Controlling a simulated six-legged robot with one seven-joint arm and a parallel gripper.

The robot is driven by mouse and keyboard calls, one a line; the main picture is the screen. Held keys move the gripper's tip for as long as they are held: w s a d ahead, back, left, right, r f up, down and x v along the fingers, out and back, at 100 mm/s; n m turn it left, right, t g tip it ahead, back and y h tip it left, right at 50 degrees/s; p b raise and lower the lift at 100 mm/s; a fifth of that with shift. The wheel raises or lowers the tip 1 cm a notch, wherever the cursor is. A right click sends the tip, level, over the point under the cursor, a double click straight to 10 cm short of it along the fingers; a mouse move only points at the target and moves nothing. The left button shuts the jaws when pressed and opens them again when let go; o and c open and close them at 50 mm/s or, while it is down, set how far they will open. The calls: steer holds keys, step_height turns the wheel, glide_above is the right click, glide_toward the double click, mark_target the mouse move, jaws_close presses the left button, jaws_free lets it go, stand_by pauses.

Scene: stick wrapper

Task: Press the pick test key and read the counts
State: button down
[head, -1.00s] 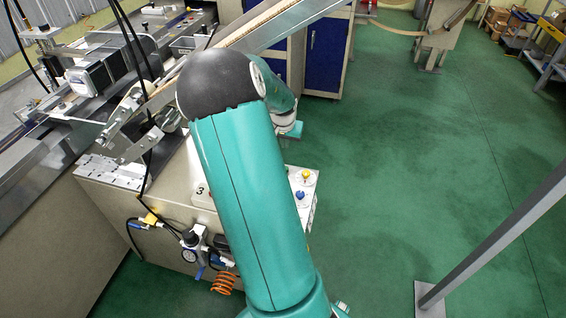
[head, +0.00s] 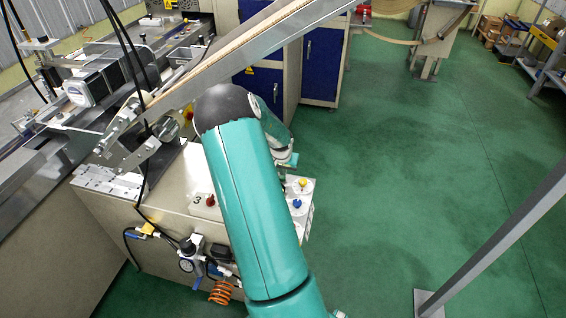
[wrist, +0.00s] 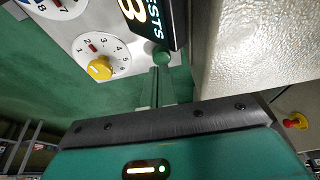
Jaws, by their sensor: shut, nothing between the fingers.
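In the wrist view my gripper (wrist: 161,72) is shut and empty. Its narrow fingers point up the picture at a round green button (wrist: 162,57), which sits just past the fingertips. I cannot tell whether they touch it, and no label shows that it is the pick test key. Directly above is a black counter display (wrist: 155,22) with a yellow digit, seemingly 3, and white letters ending in "STS", cut by the picture edge. A numbered dial with a yellow knob (wrist: 98,68) is to the left. In the head view my arm hides the gripper and green button.
In the head view the yellow knob (head: 302,182) and blue knob (head: 297,203) top a pale panel right of my arm. A red button (head: 210,200) is left of it. A slanted metal rail (head: 250,50) crosses above. Green floor (head: 400,170) is open to the right.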

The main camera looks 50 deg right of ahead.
mark_target(282, 178)
steer(key=shift+w+f, duration=0.15)
steer(key=shift+f, duration=0.6)
steer(key=shift+f, duration=0.7)
steer(key=shift+a+f, duration=0.15)
steer(key=shift+f, duration=0.25)
steer(key=shift+r, duration=0.2)
steer(key=r, duration=0.4)
steer(key=shift+d+r, duration=0.2)
steer(key=shift+r, duration=0.15)
steer(key=v, duration=1)
